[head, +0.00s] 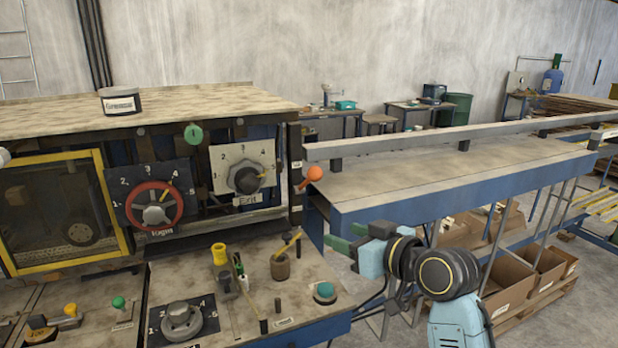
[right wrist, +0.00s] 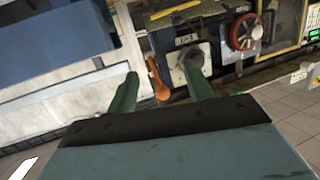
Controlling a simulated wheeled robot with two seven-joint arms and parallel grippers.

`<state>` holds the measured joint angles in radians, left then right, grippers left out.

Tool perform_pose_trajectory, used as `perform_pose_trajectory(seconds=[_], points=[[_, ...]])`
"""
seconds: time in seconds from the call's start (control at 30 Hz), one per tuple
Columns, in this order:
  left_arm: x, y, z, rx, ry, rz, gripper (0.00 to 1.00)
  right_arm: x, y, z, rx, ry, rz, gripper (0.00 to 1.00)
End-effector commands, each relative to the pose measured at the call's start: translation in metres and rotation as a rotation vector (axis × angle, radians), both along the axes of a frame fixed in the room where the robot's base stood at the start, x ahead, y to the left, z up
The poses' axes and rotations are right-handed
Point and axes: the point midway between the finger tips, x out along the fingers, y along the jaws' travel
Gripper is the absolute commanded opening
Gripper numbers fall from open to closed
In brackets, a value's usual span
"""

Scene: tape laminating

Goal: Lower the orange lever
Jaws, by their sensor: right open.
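The orange lever is at the right edge of the machine; its round orange knob (head: 315,174) shows in the head view, just left of the blue-sided bench. In the right wrist view the orange lever (right wrist: 159,80) shows at full length, seen between the green fingers. My right gripper (head: 342,239) is open and empty, below and to the right of the knob in the head view. Its two green fingers also show in the right wrist view (right wrist: 163,90), apart from each other. They do not appear to touch the lever. My left gripper is not in view.
The machine's front panel has a red-rimmed dial (head: 152,204) and an Exit dial (head: 246,179). The long bench (head: 440,180) stands behind my right arm.

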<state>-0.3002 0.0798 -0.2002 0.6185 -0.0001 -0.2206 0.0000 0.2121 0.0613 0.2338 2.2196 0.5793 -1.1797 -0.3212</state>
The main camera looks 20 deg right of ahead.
Motion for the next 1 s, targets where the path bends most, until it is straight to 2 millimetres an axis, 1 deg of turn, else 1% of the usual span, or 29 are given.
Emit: perform_pose_trajectory(seconds=[0.03,0.1,0.17,0.23,0.37,0.47,0.8,1.0], points=[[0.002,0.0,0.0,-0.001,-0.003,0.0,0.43,0.008,-0.005,0.023,0.019,-0.06,0.0,0.52],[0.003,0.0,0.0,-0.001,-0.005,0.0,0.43,0.015,-0.01,0.047,0.04,-0.126,0.003,0.52],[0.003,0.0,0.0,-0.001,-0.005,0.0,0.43,0.019,-0.013,0.061,0.054,-0.168,0.003,0.52],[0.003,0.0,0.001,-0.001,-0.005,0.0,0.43,0.022,-0.015,0.071,0.065,-0.194,0.005,0.52],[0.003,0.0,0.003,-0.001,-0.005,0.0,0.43,0.032,-0.014,0.076,0.071,-0.208,0.005,0.52],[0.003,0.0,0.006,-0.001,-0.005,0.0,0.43,0.046,-0.008,0.077,0.072,-0.206,0.006,0.52],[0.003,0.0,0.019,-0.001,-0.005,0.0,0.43,0.108,0.011,0.076,0.071,-0.203,0.006,0.52],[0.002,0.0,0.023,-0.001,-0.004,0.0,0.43,0.135,0.019,0.076,0.07,-0.204,0.005,0.52]])
